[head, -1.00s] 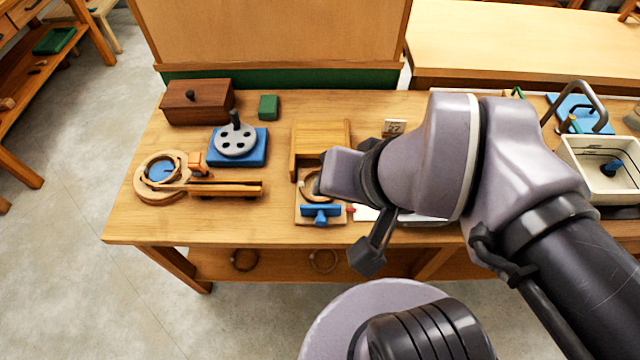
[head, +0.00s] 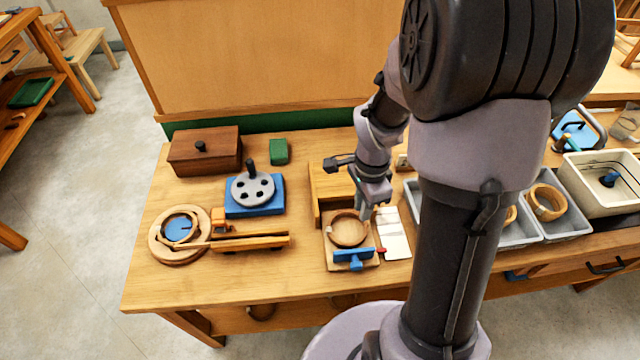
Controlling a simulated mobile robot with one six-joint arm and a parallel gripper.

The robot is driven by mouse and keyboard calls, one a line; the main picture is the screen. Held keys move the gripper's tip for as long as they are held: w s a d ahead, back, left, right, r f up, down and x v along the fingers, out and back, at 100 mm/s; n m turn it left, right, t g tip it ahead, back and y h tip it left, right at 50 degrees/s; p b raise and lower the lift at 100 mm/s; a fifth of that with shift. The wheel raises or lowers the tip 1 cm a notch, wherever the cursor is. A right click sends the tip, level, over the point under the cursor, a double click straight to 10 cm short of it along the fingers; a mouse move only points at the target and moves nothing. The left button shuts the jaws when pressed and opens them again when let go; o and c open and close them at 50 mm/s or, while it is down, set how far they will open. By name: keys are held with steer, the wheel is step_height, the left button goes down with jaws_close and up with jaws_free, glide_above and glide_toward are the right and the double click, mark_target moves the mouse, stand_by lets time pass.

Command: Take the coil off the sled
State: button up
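A brown bark coil (head: 348,230) lies as a ring on a small square wooden sled (head: 334,262) with a blue crosspiece (head: 353,254) at its front edge. The sled stands on the bench in front of a wooden block. My gripper (head: 366,214) points down at the right rear edge of the coil. Its fingers are small and partly merge together, so their opening and any contact with the coil are unclear.
A white card (head: 394,232) lies right of the sled. Left stand a round wooden jig (head: 165,254), a blue base with a grey disc (head: 253,189) and a brown box (head: 205,152). Grey trays (head: 566,229) on the right hold more coils. My arm hides the bench between.

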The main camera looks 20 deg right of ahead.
steer(key=b, duration=0.4)
glide_above(356, 242)
steer(key=f, duration=1)
steer(key=shift+s+d+f, duration=0.1)
steer(key=shift+d+f, duration=0.1)
steer(key=shift+f, duration=0.05)
step_height(356, 242, down, 5)
steer(key=b, duration=0.2)
steer(key=shift+a+f+b, duration=0.15)
steer(key=shift+b, duration=0.25)
jaws_close()
